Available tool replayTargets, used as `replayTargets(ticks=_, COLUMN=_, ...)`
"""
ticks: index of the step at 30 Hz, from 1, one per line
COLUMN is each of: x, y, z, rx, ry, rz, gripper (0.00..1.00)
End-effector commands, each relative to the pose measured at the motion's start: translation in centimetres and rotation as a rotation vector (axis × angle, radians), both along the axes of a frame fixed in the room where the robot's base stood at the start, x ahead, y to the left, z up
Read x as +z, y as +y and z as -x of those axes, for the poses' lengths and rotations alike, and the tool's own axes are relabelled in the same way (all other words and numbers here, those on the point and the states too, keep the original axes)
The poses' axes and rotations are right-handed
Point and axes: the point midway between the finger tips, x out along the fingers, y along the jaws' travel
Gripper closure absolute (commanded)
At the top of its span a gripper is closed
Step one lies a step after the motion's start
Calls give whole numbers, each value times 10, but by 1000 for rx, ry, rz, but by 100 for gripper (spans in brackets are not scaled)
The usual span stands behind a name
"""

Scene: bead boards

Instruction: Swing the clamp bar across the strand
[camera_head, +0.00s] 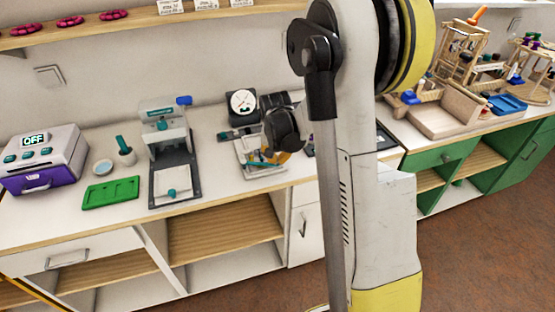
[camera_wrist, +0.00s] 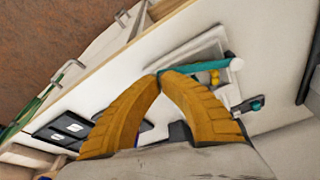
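My gripper (camera_wrist: 160,77) has two ribbed orange fingers whose tips come together in the wrist view, at the near end of a teal bar (camera_wrist: 200,66). I cannot tell whether the tips touch the bar. The bar lies across a pale fixture (camera_wrist: 212,40) and ends near a white round post (camera_wrist: 237,64). Small yellow parts (camera_wrist: 210,78) sit beside the bar. In the head view my gripper (camera_head: 272,157) is low over the white fixture (camera_head: 258,171) below the dial gauge. My arm and wrist hide part of it. I cannot make out a strand.
A dial gauge (camera_head: 243,103) stands behind the fixture. To the left are a press-like stand (camera_head: 165,130), a green tray (camera_head: 111,193) and a grey-purple box (camera_head: 40,160). To the right stands a wooden tray (camera_head: 440,118). The counter's front edge is close to the fixture.

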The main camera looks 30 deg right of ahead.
Motion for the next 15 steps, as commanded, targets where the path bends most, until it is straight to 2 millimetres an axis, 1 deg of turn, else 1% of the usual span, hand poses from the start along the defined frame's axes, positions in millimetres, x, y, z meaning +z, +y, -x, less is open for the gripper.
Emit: replayTargets(ticks=15, x=0, y=-4, z=-5, rx=-1, ry=0, rz=0, gripper=100)
